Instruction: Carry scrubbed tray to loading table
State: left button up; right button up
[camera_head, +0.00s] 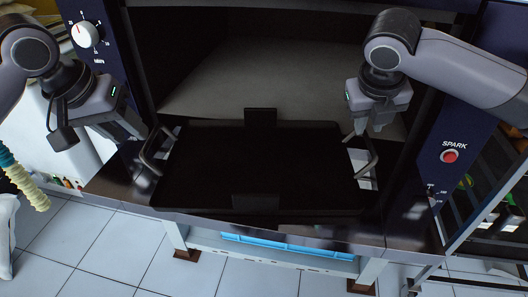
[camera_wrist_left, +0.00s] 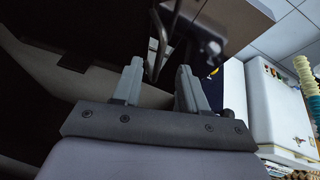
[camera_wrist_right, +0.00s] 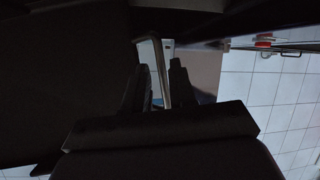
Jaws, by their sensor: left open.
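The scrubbed tray (camera_head: 205,170) is a flat black tray with a bent metal handle at each end, lying level at the oven mouth. My left gripper (camera_head: 143,137) is open by the tray's left handle (camera_head: 149,160). In the left wrist view, that handle (camera_wrist_left: 161,42) lies ahead of and between the parted fingertips (camera_wrist_left: 160,72). My right gripper (camera_head: 360,135) is at the right handle (camera_head: 372,160). In the right wrist view, the handle bar (camera_wrist_right: 163,70) runs between its close-set fingers (camera_wrist_right: 161,70), which look shut on it. The loading table cannot be made out for sure.
The oven's dark cavity (camera_head: 270,75) opens behind the tray, with side panels bearing a dial (camera_head: 84,35) and a red SPARK button (camera_head: 450,156). A shelf rack (camera_head: 490,200) stands at the right. Tiled floor (camera_head: 110,250) shows in front.

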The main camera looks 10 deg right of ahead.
aim_at(145, 147)
pick_arm(q)
jog(key=shift+s+a, duration=0.1)
pick_arm(e)
jog(key=shift+s, duration=0.1)
pick_arm(q)
jog(key=shift+x, duration=3.6)
pick_arm(e)
jog(key=shift+x, duration=3.55)
pick_arm(q)
jog(key=c, duration=0.6)
pick_arm(e)
grip_shut()
pick_arm(q)
grip_shut()
jog(key=shift+r, duration=0.15)
pick_arm(e)
jog(key=shift+r, duration=0.15)
